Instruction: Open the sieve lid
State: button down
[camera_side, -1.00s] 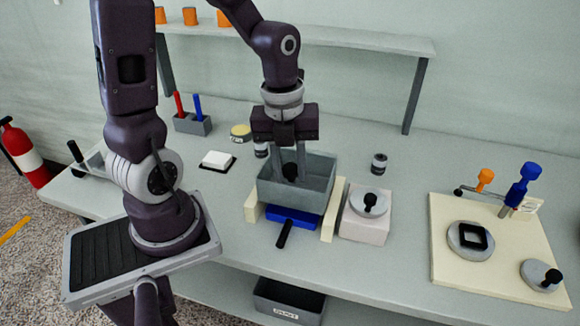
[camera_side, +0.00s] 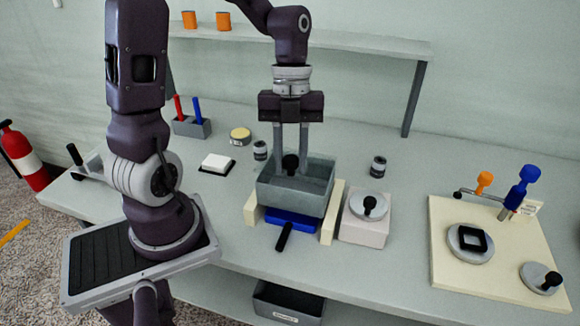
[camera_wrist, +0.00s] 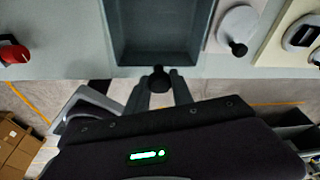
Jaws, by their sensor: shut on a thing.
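The sieve is a grey open-topped box (camera_side: 268,191) in the middle of the bench, seated between cream side blocks (camera_side: 331,217). A blue piece with a black handle (camera_side: 284,237) sits at its lower front. My gripper (camera_side: 291,169) points down at the box, with its fingers around a black knob (camera_side: 290,161), presumably the lid's. In the wrist view the knob (camera_wrist: 160,78) sits between my fingers at the box's near edge, and the box interior (camera_wrist: 160,35) is visible and looks empty. I cannot clearly make out the lid plate or its angle.
Right of the box is a pale block with a round, black-knobbed disc (camera_side: 368,206). Farther right is a cream board (camera_side: 450,270) with fittings. Small jars (camera_side: 378,166) stand behind. A shelf (camera_side: 370,45) runs along the back.

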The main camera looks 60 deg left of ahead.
jog(key=w+a+r+g+h, duration=0.2)
jog(key=r, duration=0.1)
jog(key=w+a+r+g+h, duration=0.1)
jog(key=r, duration=0.1)
jog(key=shift+w+a, duration=0.3)
jog(key=shift+w, duration=0.05)
jog(key=w+a, duration=0.9)
jog(key=shift+w+a+f, duration=0.25)
dwell(0.3)
